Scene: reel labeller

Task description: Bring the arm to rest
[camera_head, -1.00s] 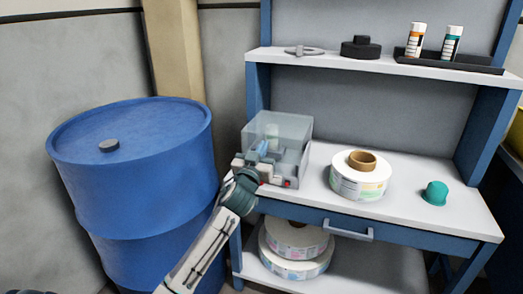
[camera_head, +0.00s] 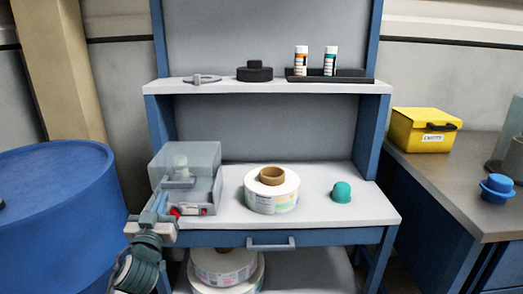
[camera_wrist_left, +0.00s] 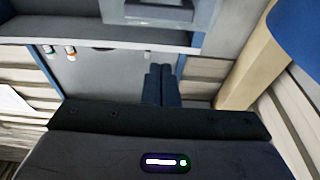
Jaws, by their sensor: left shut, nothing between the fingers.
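My left gripper (camera_head: 160,202) is at the left front corner of the workbench in the head view. It is close in front of the clear-covered labeller (camera_head: 187,172), and I cannot tell whether they touch. My left wrist, grey-green, hangs below it at the bottom left. In the left wrist view the two dark blue fingers of the left gripper (camera_wrist_left: 159,70) are together with nothing between them. My right gripper is in neither view.
A label reel (camera_head: 272,192) and a teal cap (camera_head: 341,192) are on the workbench (camera_head: 318,217). Bottles stand in a black tray (camera_head: 327,80) on the shelf above. A blue drum (camera_head: 60,215) stands left. A yellow box (camera_head: 424,131) is on the side table at right.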

